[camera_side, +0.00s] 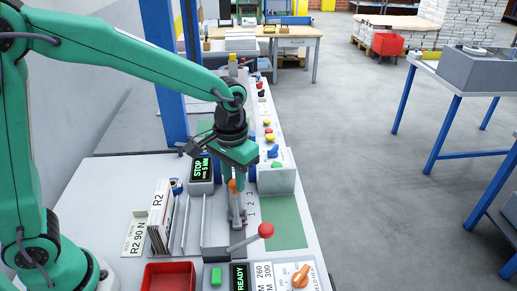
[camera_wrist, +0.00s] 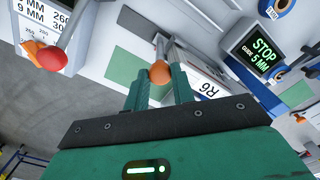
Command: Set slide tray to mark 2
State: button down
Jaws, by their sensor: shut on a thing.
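An orange knob (camera_side: 232,185) stands on a grey slide part (camera_side: 237,213), which I take to be the slide tray. Beside it on the right is a printed scale (camera_side: 251,205) with number marks; I cannot tell which mark the tray lines up with. My gripper (camera_side: 234,180) is over the slide, pointing down, shut on the orange knob. In the wrist view the orange knob (camera_wrist: 160,72) sits between the two green fingertips (camera_wrist: 160,80), with grey rails behind it.
A lever with a red ball (camera_side: 265,230) rises just in front. A red bin (camera_side: 168,277), a READY display (camera_side: 239,277) and an orange dial (camera_side: 301,275) are at the front. Upright plates (camera_side: 160,220) stand left. A STOP display (camera_side: 201,168) is behind.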

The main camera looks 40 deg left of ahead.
jog(key=w+a, duration=0.5)
jog(key=shift+w+a, duration=0.25)
jog(key=c, duration=1.2)
grip_release()
jog(key=shift+r, duration=0.1)
notch_tip(320, 180, up, 8)
jog(key=shift+f, duration=0.15)
jog(key=shift+s, duration=0.1)
